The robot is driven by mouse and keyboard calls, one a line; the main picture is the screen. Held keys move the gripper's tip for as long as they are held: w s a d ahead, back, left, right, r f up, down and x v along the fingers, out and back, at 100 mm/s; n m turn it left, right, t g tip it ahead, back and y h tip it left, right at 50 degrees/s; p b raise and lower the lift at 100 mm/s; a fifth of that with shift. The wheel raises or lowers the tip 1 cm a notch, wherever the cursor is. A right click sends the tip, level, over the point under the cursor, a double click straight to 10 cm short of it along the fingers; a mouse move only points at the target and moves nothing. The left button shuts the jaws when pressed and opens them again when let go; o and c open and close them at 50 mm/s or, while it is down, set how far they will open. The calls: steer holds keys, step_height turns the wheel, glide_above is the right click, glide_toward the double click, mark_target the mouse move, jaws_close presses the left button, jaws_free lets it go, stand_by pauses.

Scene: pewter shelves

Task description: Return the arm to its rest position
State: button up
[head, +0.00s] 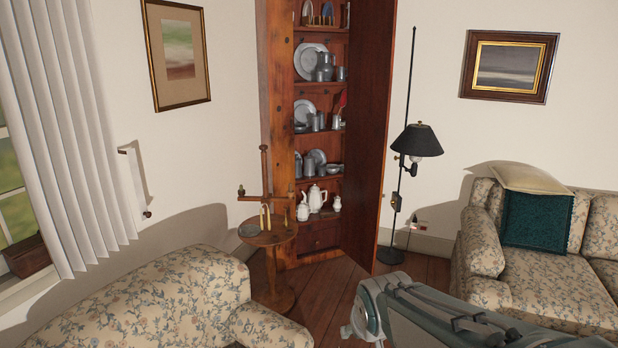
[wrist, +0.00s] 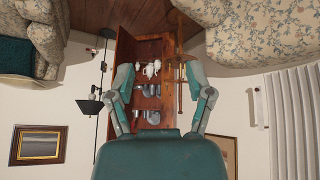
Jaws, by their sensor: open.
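My gripper (wrist: 158,68) shows in the wrist view with its two teal and grey fingers spread wide apart. Nothing is held between them. The wrist view is upside down, and the corner cupboard with pewter and white pots appears beyond the fingers, at a distance. In the head view my teal-grey arm (head: 440,312) enters at the lower right, low in front of the floor and the right sofa. I cannot make out the fingers in the head view.
An open corner cupboard (head: 376,130) stands at the back. A small round wooden table (head: 270,236) with a candle stand is before it. A floor lamp (head: 414,140) stands right of it. Floral sofas (head: 150,305) (head: 570,275) flank a patch of bare wooden floor (head: 330,290).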

steer(key=s+d+r+m, duration=0.1)
steer(key=s+d+r, duration=0.1)
steer(key=s, duration=0.7)
steer(key=s+d+r+m, duration=0.1)
steer(key=s+d, duration=0.3)
steer(key=s, duration=0.5)
steer(key=shift+r+g, duration=0.3)
steer(key=shift+r, duration=0.1)
